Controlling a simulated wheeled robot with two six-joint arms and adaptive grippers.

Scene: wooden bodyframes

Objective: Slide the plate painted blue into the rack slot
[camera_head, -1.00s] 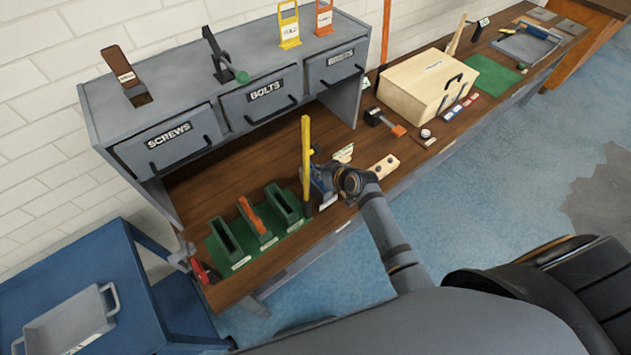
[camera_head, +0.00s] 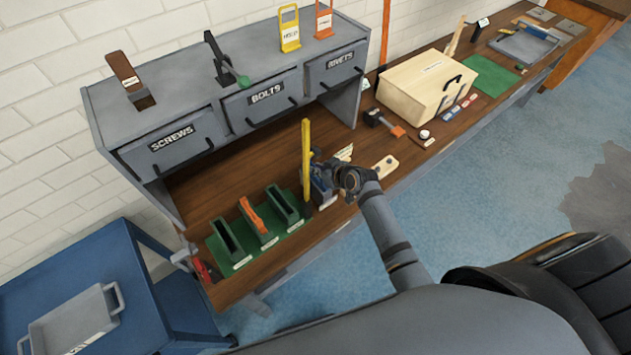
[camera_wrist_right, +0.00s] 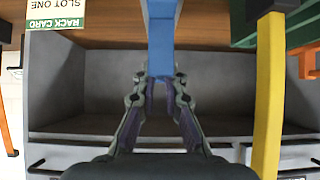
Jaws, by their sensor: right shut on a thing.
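My right gripper (camera_head: 335,180) is shut on the blue plate (camera_head: 321,187), over the workbench just right of a yellow upright post. In the right wrist view the blue plate (camera_wrist_right: 160,42) runs from the top edge down between the fingertips (camera_wrist_right: 160,82). The rack is a green base (camera_head: 218,248) with green slotted holders at the bench's front left. The middle holder has an orange piece (camera_head: 251,215) in it; the left holder (camera_head: 227,238) and right holder (camera_head: 282,205) look empty. The plate is apart from these holders. My left gripper is not in view.
The yellow post (camera_head: 306,150) stands between my right gripper and the green holders; it also shows in the right wrist view (camera_wrist_right: 268,95). A rack card (camera_wrist_right: 55,15) reads "slot one". A drawer unit (camera_head: 150,110) overhangs the bench's back. A wooden box (camera_head: 410,90) stands right.

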